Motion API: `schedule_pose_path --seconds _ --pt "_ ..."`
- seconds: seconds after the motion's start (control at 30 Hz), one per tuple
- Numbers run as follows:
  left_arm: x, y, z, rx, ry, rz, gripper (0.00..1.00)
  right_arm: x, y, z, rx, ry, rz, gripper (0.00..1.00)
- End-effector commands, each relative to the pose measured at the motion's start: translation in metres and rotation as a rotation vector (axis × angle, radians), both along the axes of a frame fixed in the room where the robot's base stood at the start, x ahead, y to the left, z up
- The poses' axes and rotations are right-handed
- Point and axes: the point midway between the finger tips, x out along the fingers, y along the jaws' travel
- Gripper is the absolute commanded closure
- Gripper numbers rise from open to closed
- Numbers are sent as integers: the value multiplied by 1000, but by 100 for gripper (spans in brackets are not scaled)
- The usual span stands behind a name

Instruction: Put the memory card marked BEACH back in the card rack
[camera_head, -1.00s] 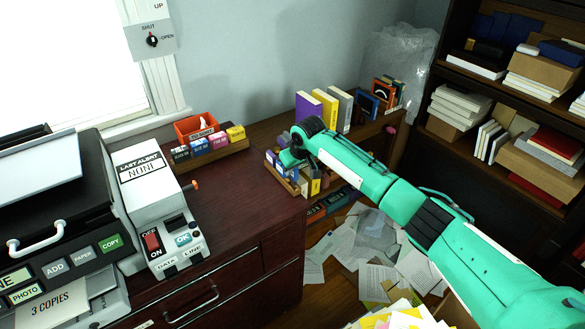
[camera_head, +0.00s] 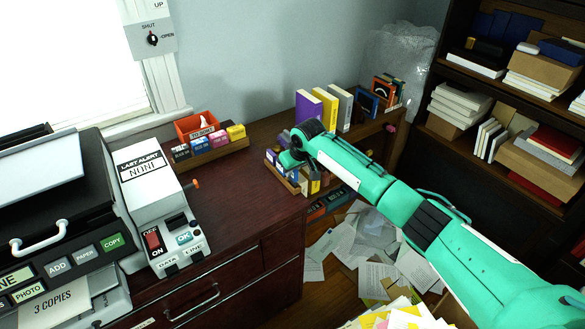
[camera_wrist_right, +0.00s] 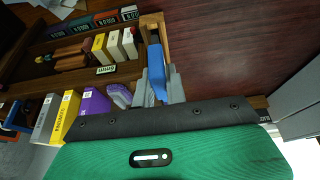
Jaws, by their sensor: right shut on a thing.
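My right gripper (camera_wrist_right: 158,88) is shut on a blue memory card (camera_wrist_right: 157,72), which stands between its two fingers. No marking can be read on the card's visible side. The wooden card rack (camera_wrist_right: 130,70) lies just left of the fingers in the right wrist view. It holds several white, yellow and brown cards. The blue card is at the rack's end, close to its wooden end post; I cannot tell whether it is seated. In the head view my right gripper (camera_head: 290,158) is over the rack (camera_head: 283,180) and hides part of it. My left gripper is not in view.
Purple, yellow and grey books (camera_head: 325,107) stand behind the rack. Papers (camera_head: 360,245) litter the floor.

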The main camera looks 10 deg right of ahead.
Motion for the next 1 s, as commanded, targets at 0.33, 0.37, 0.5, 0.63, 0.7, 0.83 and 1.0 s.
schedule_pose_path --seconds 0.33,0.37,0.5,0.63,0.7,0.83,1.0 --pt "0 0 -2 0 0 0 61 0 0 -11 0 1 0 100" --pt "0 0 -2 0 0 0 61 0 0 -12 0 1 0 100" --pt "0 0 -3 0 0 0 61 0 0 -16 0 1 0 100" --pt "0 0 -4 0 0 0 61 0 0 -20 1 0 0 100" --pt "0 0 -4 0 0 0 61 0 0 -22 1 0 0 100" --pt "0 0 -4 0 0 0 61 0 0 -24 0 0 0 81" --pt "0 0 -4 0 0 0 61 0 0 -24 0 0 0 61"
